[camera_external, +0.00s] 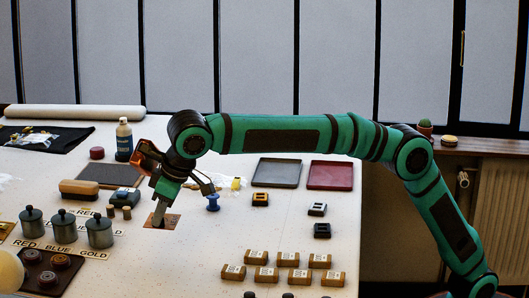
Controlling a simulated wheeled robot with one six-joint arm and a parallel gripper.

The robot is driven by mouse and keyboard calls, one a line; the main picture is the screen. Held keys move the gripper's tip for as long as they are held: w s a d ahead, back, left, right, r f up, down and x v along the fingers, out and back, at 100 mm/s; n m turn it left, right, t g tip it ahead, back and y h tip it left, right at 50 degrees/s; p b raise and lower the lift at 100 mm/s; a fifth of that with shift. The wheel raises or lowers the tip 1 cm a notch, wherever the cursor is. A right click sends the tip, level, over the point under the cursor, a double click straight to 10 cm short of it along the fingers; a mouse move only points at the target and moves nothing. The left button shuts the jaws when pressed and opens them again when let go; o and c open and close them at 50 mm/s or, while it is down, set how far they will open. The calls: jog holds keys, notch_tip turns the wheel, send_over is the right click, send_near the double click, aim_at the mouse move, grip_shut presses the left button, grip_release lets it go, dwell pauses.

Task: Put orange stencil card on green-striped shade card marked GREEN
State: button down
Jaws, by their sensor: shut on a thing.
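My gripper (159,222) points down at the left-middle of the table, with its fingertips shut at a flat orange-brown card (172,220). This looks like the orange stencil card. The fingers cover part of it, and I cannot tell whether it touches the table or is slightly lifted. I cannot make out a green-striped shade card marked GREEN in this view; it may be hidden or too small to read.
Grey canisters (63,227) with RED, BLUE and GOLD labels stand left of my gripper. Grey (276,173) and dark red (330,175) trays lie behind. Several tan labelled blocks (267,273) sit in front.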

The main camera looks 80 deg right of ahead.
jog(key=d+r+m+g+h, duration=0.2)
jog(key=d+m, duration=0.7)
jog(key=d, duration=3.9)
jog(key=s+d+m+g+h, duration=0.1)
jog(key=s+d+m, duration=0.2)
jog(key=s+d, duration=0.75)
jog(key=s+d+m+g+h, duration=0.1)
jog(key=s+d+m, duration=0.35)
jog(key=d, duration=1.15)
jog(key=s+d+m+h, duration=0.1)
jog(key=s+d+m, duration=0.1)
jog(key=s+d, duration=0.95)
jog(key=shift+w+d+f, duration=0.2)
jog(key=shift+w+f, duration=0.05)
jog(key=shift+f, duration=1.35)
jog(key=shift+w+d+f, duration=0.2)
jog(key=shift+f, duration=1.4)
jog(key=shift+w+d+f, duration=0.2)
jog(key=shift+w+f, duration=0.05)
jog(key=shift+f, duration=1.35)
jog(key=shift+f, duration=0.1)
